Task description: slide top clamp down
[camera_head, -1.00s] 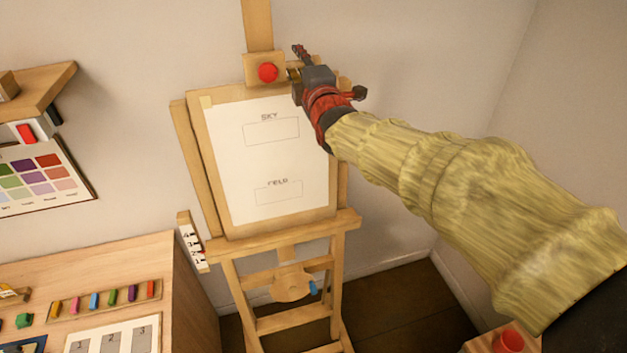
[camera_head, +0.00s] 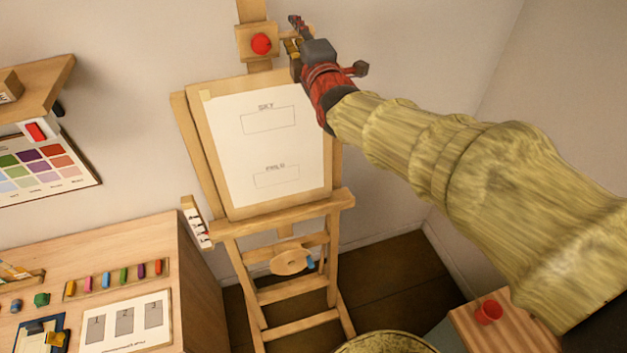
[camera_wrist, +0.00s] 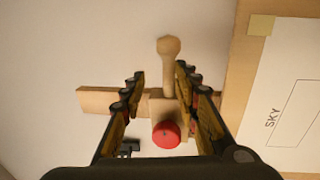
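The easel's top clamp (camera_head: 257,43) is a small wooden block with a round red knob, on the upright mast above the board (camera_head: 220,200). A stretch of bare mast shows between clamp and board. In the wrist view the clamp's red knob (camera_wrist: 165,134) is low in the middle, and a wooden peg handle (camera_wrist: 169,55) reaches up from the block. My gripper (camera_wrist: 160,75) is open, with its fingers on either side of the peg. The right finger is close to the peg; a gap shows on the left. In the head view my gripper (camera_head: 294,33) is just right of the clamp.
The board carries a white sheet with two outlined boxes. A wooden table (camera_head: 150,262) with colored sticks stands at left, below a shelf (camera_head: 45,88). A red cup (camera_head: 489,312) sits on a small stand at lower right. Wall is behind the easel.

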